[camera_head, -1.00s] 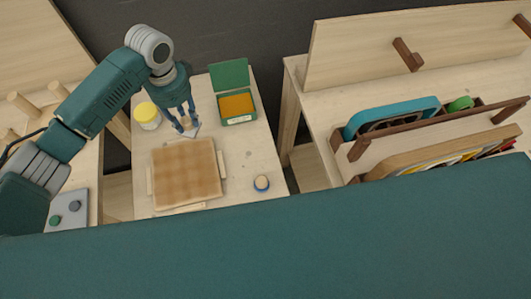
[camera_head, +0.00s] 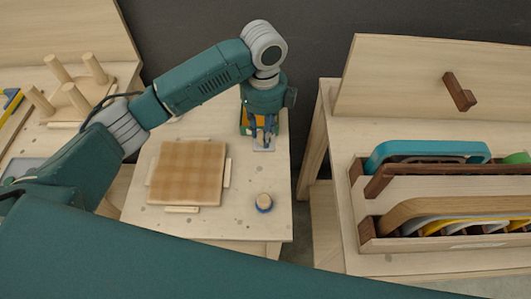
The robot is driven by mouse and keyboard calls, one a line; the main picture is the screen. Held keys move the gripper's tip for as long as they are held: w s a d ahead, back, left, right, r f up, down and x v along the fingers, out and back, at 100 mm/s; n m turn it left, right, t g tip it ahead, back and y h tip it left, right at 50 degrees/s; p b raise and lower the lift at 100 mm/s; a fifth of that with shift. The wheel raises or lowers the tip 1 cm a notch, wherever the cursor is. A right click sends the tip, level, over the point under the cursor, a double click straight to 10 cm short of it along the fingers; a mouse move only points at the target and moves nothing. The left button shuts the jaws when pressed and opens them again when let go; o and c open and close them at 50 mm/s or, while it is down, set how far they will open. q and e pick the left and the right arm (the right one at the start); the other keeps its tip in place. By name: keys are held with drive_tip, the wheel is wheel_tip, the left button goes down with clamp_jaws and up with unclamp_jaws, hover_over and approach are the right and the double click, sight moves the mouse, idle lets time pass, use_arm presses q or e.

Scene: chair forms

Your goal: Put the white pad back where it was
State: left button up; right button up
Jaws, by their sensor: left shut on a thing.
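My left gripper (camera_head: 264,135) points down over the far right part of the small table, in front of the green box. It is shut on a small pale square pad (camera_head: 263,146), which shows at the fingertips and looks like the white pad. I cannot tell whether the pad touches the table. The green box (camera_head: 244,129) with orange contents is mostly hidden behind my gripper and wrist. A square wooden board (camera_head: 188,172) lies to the left and nearer, with pale strips around its edges. My right gripper is not in view.
On the right bench, a wooden rack (camera_head: 372,233) holds coloured chair forms. A wooden stool form (camera_head: 70,97) stands at left. The tabletop right of the board is mostly clear.

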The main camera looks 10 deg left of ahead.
use_arm(q)
wheel_tip(320, 180, down, 7)
drive_tip(key=shift+d+r+p, duration=0.1)
drive_tip(key=shift+r+p, duration=0.05)
drive_tip(key=shift+p, duration=0.15)
wheel_tip(320, 180, down, 4)
drive_tip(key=shift+r, duration=0.25)
drive_tip(key=shift+f, duration=0.25)
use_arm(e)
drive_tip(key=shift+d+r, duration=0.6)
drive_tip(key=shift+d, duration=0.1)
use_arm(q)
drive_tip(key=shift+f, duration=0.1)
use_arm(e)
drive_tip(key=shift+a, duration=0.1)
use_arm(q)
drive_tip(key=o, duration=1.1)
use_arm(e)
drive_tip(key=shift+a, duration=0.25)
use_arm(q)
drive_tip(key=shift+r, duration=0.25)
wheel_tip(320, 180, up, 12)
drive_tip(key=shift+f+b, duration=0.1)
drive_tip(key=shift+b, duration=0.4)
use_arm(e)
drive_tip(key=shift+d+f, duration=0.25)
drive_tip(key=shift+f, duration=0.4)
